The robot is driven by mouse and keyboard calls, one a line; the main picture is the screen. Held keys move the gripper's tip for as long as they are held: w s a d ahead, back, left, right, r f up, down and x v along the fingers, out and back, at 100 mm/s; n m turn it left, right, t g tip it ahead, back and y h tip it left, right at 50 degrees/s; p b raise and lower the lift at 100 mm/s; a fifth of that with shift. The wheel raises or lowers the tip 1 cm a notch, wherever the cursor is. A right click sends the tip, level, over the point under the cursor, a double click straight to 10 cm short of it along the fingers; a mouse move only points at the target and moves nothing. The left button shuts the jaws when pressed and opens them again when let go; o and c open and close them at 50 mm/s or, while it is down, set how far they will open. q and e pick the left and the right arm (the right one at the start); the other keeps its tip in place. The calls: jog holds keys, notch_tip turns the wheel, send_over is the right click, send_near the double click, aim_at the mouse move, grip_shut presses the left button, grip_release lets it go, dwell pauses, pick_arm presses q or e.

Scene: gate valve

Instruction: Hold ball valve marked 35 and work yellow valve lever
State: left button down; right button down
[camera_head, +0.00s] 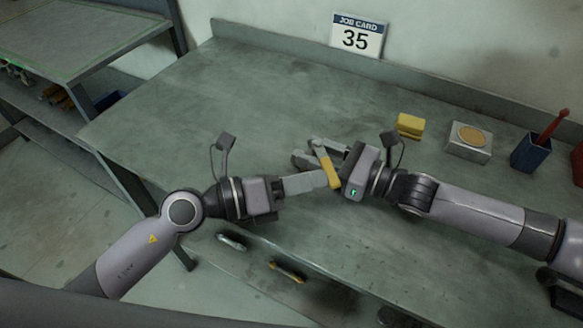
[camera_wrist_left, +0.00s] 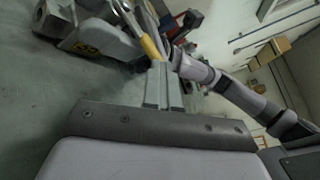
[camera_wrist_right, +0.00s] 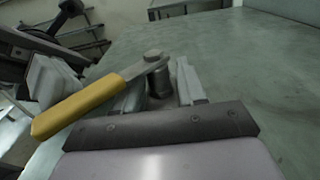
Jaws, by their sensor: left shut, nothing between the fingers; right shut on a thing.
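The ball valve (camera_wrist_right: 158,78) is between the fingers of my right gripper (camera_wrist_right: 160,90), which is shut on it above the bench. Its yellow lever (camera_wrist_right: 80,103) extends toward the lower left in the right wrist view. The lever also shows in the head view (camera_head: 324,163) and the left wrist view (camera_wrist_left: 150,46). My left gripper (camera_head: 324,178) is shut and empty, its fingertips close beside the lever; I cannot tell whether they touch. A small yellow marking (camera_wrist_left: 87,48) shows in the left wrist view, too blurred to read surely.
A job card reading 35 (camera_head: 357,37) stands at the back of the green bench (camera_head: 230,90). Yellow blocks (camera_head: 410,125), a grey box with a tan disc (camera_head: 468,141) and a blue cup with a red tool (camera_head: 535,151) stand at the right. The bench's left part is clear.

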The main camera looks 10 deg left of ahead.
pick_arm(q)
jog(key=shift+s+d, duration=0.3)
jog(key=shift+d, duration=0.2)
jog(key=shift+s+d, duration=0.25)
jog(key=shift+d, duration=0.25)
jog(key=shift+s+d, duration=0.3)
jog(key=shift+d, duration=0.45)
jog(key=shift+s+d, duration=0.3)
jog(key=shift+d, duration=0.4)
dwell(1.6)
dwell(0.5)
jog(key=shift+w+a, duration=0.85)
jog(key=shift+a, duration=1.2)
jog(key=shift+w+a, duration=0.85)
jog(key=shift+a, duration=1.2)
jog(key=shift+w+a, duration=0.85)
jog(key=shift+a, duration=1.2)
jog(key=shift+a, duration=0.1)
jog(key=shift+w+a, duration=0.3)
jog(key=shift+a, duration=0.45)
jog(key=shift+w+a, duration=0.35)
jog(key=shift+a, duration=0.35)
jog(key=shift+w+a, duration=0.3)
jog(key=shift+a, duration=0.45)
